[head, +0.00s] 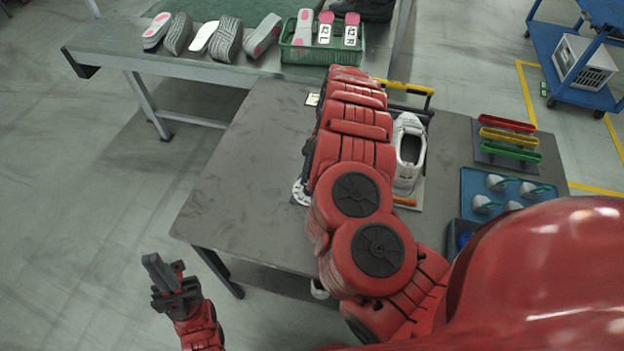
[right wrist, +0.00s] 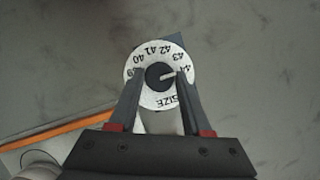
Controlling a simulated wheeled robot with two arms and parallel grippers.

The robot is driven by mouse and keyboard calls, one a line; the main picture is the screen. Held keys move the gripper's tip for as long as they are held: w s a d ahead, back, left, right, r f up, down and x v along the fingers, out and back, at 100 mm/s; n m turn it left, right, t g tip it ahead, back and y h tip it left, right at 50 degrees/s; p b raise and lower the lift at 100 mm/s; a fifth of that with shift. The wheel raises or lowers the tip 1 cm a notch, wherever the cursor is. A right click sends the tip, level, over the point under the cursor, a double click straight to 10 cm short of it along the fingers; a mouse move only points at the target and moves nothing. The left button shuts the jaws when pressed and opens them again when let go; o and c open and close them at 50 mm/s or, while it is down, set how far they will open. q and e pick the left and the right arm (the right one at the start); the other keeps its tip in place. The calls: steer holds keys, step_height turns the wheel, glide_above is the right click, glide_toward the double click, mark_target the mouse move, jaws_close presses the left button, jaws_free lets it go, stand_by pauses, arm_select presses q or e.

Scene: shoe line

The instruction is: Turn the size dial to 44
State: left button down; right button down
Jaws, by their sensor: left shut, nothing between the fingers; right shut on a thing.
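The size dial (right wrist: 146,98) is a white disc with a dark centre, seen from above in the right wrist view. Its printed numbers run from 39 at the left over the top to 44 at the right, with SIZE at the bottom. A pale mark at the centre points right, toward 44. My right gripper (right wrist: 160,76) is shut on the dial, one finger on each side. In the head view only the dial's left edge (head: 299,193) shows; my right arm hides the rest and the right gripper. My left gripper (head: 167,279) is shut and empty, off the table's front-left side.
The grey table (head: 240,200) is clear left of my right arm. A white shoe (head: 408,152) stands right of the arm. Red, yellow and green trays (head: 508,137) and a blue tray (head: 512,196) lie further right. A back bench holds soles and a green basket (head: 300,53).

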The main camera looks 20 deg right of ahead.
steer(key=shift+f, duration=0.1)
steer(key=shift+c, duration=1.8)
jaws_free()
steer(key=b+v, duration=0.2)
steer(key=v, duration=1.5)
steer(key=shift+b, duration=0.3)
